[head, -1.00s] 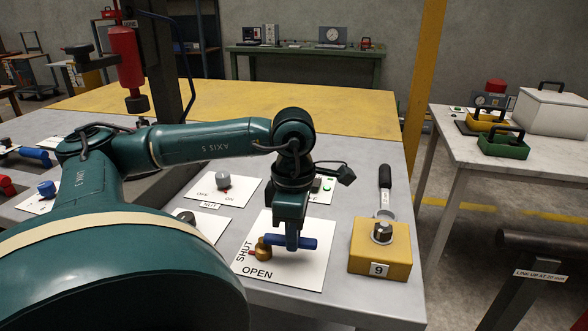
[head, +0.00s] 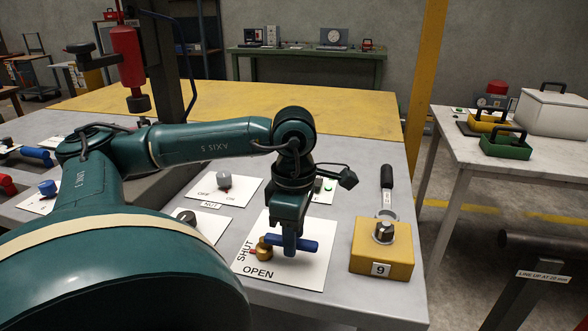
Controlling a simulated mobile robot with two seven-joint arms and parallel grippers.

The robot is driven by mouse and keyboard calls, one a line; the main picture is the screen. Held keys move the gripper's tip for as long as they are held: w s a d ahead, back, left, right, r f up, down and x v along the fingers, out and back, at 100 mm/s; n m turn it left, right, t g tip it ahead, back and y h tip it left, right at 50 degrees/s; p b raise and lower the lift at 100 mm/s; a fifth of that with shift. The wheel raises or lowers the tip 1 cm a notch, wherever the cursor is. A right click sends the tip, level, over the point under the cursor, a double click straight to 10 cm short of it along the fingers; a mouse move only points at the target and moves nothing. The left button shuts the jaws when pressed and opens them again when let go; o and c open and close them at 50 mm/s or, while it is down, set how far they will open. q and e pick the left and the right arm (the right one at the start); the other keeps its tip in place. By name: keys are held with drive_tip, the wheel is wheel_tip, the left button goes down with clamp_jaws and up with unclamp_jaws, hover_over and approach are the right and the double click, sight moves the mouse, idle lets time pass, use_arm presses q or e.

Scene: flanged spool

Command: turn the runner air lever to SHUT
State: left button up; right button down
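The lever is a blue bar (head: 309,246) on a brass valve body (head: 264,248), mounted on a white plate (head: 305,273). The plate reads SHUT along its left side and OPEN along its front. The bar points right from the brass body, roughly level in the picture. My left gripper (head: 290,248) reaches down from above onto the middle of the bar. A finger crosses in front of the bar, with blue showing on both sides. The far finger is hidden, so I cannot tell whether the grip is closed. My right gripper is not in view.
A yellow box (head: 368,262) marked 9, with a metal knob on top, stands just right of the plate. A black-handled tool (head: 387,181) lies behind it. Plates with a grey knob (head: 224,180) and a dark knob (head: 186,217) lie left of my gripper.

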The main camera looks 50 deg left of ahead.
use_arm(q)
drive_tip(key=shift+o, duration=0.3)
wheel_tip(320, 180, up, 13)
drive_tip(key=p, duration=0.5)
drive_tip(key=shift+r, duration=0.15)
idle(0.3)
